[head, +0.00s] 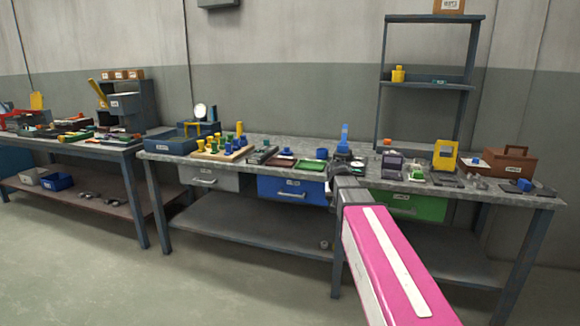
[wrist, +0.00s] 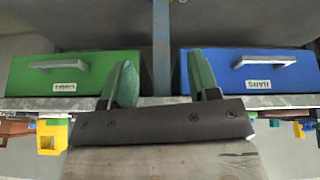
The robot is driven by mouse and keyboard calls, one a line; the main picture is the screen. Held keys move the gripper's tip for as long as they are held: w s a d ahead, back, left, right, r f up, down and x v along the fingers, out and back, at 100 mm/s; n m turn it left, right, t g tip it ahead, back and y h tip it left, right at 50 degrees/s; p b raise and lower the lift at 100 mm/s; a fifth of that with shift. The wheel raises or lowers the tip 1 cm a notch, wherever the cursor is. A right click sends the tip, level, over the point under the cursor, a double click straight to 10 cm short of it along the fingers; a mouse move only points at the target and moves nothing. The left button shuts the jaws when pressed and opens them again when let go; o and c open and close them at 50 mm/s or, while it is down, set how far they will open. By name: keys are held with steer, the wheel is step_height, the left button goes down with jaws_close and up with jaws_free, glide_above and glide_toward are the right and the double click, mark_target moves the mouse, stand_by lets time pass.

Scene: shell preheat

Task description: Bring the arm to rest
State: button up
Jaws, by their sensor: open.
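My gripper (wrist: 160,72) shows in the wrist view with its two green fingers spread apart and nothing between them. My pink arm (head: 392,262) reaches up from the lower right of the head view to the front edge of the workbench (head: 230,163). In the head view the fingers cannot be made out at the arm's dark far end. The wrist view is upside down. It shows the green drawer (wrist: 75,76) left of the fingers and the blue drawer (wrist: 248,76) right of them, with the bench leg between. Both drawers look shut.
A shelf rack (head: 428,85) stands behind. A second bench (head: 75,144) is at left. Floor in front is clear.

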steer(key=s+f+n+g+y, duration=0.1)
steer(key=s+f+g, duration=0.3)
steer(key=s+f, duration=1.6)
steer(key=s, duration=0.4)
steer(key=shift+a+f+n+g+y, duration=0.2)
steer(key=shift+f+n+g+y, duration=0.1)
steer(key=shift+f+n+g, duration=0.1)
